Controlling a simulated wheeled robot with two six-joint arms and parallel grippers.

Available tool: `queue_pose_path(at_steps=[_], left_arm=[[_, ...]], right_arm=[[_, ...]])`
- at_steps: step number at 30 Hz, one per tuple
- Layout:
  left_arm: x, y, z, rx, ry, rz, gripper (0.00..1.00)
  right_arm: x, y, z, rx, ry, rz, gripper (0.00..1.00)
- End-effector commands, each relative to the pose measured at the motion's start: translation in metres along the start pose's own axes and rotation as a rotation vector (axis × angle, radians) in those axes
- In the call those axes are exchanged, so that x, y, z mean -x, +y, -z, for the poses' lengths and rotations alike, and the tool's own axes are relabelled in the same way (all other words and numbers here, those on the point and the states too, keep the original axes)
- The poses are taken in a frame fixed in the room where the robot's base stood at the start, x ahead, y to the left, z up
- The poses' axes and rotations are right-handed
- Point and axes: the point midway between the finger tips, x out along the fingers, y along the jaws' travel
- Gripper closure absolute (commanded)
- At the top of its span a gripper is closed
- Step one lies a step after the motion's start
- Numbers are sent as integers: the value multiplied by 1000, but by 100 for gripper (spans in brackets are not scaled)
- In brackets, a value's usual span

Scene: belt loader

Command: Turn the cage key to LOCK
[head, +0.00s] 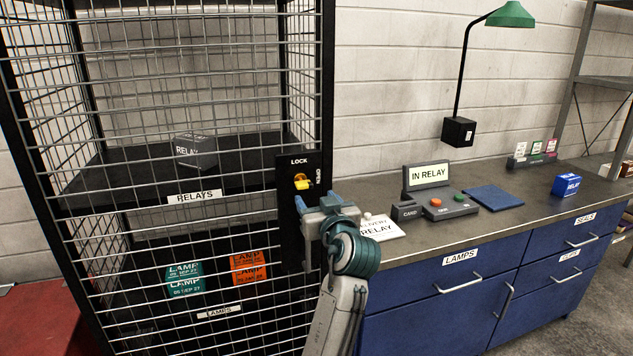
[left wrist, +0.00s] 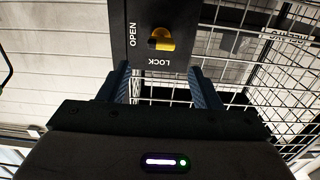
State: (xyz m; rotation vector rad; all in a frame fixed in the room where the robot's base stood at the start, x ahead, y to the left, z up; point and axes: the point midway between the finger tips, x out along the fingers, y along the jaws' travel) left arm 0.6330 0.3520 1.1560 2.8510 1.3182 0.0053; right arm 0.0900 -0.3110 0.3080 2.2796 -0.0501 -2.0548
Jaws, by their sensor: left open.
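The yellow cage key (head: 301,183) sits in a black lock plate (head: 291,228) on the cage's front right post. LOCK is printed above the key and OPEN to its right. The key (left wrist: 162,40) also shows in the left wrist view, lying roughly crosswise, in line with OPEN rather than LOCK; its exact angle is hard to tell. My left gripper (head: 317,202) is open just in front of and below the key. In the wrist view its blue fingers (left wrist: 160,74) stand apart on either side of the plate, with nothing between them at the key. My right gripper is out of view.
The mesh cage (head: 170,90) holds a relay box (head: 195,151) and several lamp boxes (head: 185,280).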

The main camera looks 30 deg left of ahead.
Motion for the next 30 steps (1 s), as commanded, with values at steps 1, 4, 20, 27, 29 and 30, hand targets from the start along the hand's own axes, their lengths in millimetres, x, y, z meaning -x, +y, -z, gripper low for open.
queue_pose_path(at_steps=[1,4,20,27,29,30], left_arm=[[-7,0,3,-4,2,2,42],[-23,-1,4,-6,2,3,42],[-97,0,0,-4,-1,-2,42],[-99,1,-1,-3,-2,-2,42],[-99,1,-1,-3,-2,-2,42],[-99,1,-1,-3,-2,-2,48]], right_arm=[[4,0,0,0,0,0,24],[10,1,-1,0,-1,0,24],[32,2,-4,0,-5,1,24],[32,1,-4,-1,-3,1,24],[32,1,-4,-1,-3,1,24],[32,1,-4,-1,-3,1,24]])
